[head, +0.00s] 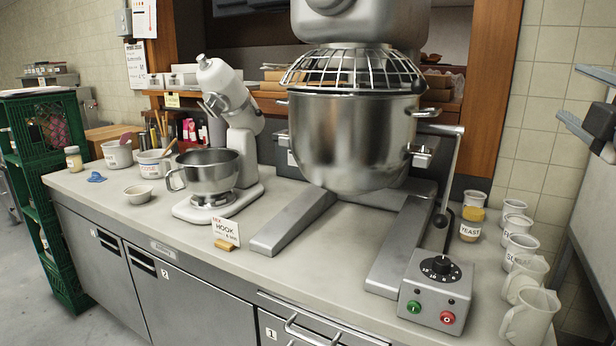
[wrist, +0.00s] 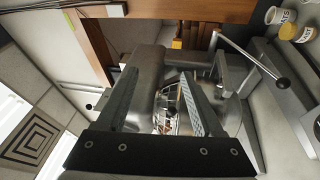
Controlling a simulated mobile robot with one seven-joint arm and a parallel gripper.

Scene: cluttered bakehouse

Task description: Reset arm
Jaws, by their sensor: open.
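My gripper (wrist: 160,82) shows in the wrist view with its two long dark fingers spread apart. No object is held between the fingers. The large steel mixer (wrist: 147,78) lies beyond the fingers, and its wire guard (wrist: 170,112) shows in the gap between them. The wrist picture is turned on its side. My gripper cannot be made out in the head view. There the large mixer's steel bowl (head: 350,142) stands under its guard (head: 355,70) on the counter.
The counter (head: 290,275) holds a small white stand mixer (head: 232,88), a HOOK card (head: 226,232), a control box (head: 435,290) and several white jugs (head: 530,318) at right. A green crate stack (head: 22,150) stands at left. The counter front is mostly clear.

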